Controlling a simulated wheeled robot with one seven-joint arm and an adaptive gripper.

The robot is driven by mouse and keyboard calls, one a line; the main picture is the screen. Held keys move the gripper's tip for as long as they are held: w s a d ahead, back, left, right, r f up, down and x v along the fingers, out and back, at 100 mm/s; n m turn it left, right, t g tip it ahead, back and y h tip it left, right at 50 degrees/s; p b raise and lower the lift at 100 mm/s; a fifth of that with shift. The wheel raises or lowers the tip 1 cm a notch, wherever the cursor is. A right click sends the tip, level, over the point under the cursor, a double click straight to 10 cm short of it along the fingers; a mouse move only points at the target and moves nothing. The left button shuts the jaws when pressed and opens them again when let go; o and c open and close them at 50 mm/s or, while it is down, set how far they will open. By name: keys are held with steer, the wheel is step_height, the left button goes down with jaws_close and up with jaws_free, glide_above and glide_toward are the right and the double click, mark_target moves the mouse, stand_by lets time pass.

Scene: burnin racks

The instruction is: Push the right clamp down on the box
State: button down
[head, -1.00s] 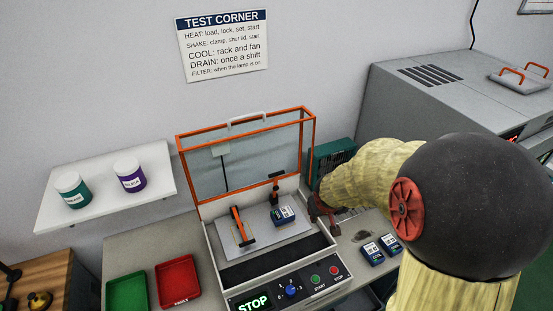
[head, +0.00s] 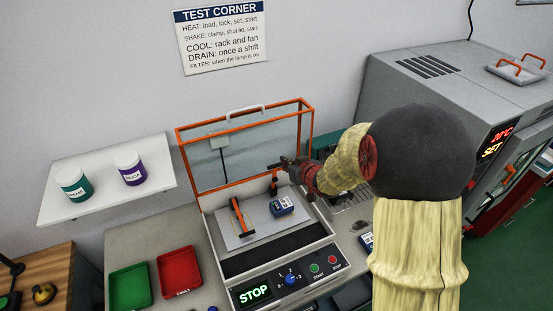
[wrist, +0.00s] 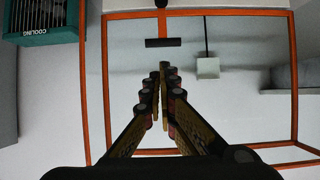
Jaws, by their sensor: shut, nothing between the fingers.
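The right clamp (head: 274,184) stands raised on the plate of the open shaker, with an orange arm and a dark end. In the wrist view, an orange stem with a black crossbar, apparently this clamp (wrist: 163,43), lies just beyond my fingertips. The box (head: 282,207), small and blue with a pale label, sits on the plate in front of it. My gripper (head: 284,164) is shut and empty, above and behind the box near the clamp's top. It also shows in the wrist view (wrist: 163,72). I cannot tell whether it touches the clamp.
The left clamp (head: 241,217) is on the same plate. The orange-framed clear lid (head: 178,148) stands open behind. A control panel (head: 290,280) reads STOP. Green (head: 130,287) and red (head: 180,272) trays lie left. A teal cooling rack (wrist: 40,25) shows in the wrist view.

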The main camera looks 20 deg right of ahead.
steer(key=x, duration=1)
steer(key=shift+f, duration=0.1)
stand_by(0.3)
